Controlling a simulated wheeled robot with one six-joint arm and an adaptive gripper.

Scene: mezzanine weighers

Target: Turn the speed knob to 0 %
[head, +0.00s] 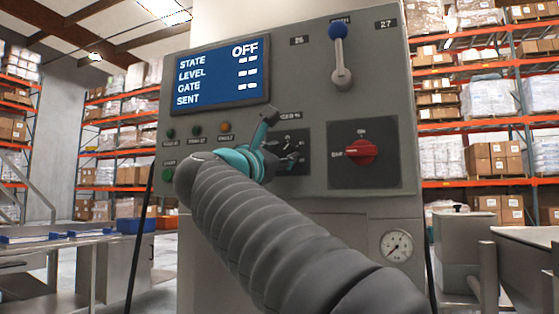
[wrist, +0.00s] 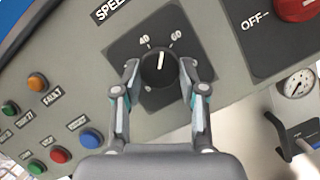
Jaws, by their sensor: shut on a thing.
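The speed knob (wrist: 159,69) is round and black with a white pointer line, on a dark square plate (wrist: 126,46) under the "SPEED" label. In the wrist view its pointer stands between the 40 and 60 marks. My gripper (wrist: 160,78) is shut on the knob, one finger on each side of it. The lower marks of the scale are hidden or too small to read. In the head view my gripper (head: 275,143) reaches the panel at the knob's plate, and my arm and fingers cover most of the knob.
A red rotary switch (head: 361,152) sits right of the knob. A blue-balled lever (head: 338,32) is above it. The screen (head: 222,76) reads STATE OFF. Several buttons and lamps (wrist: 91,138) lie to the left. A pressure gauge (head: 397,246) is lower right.

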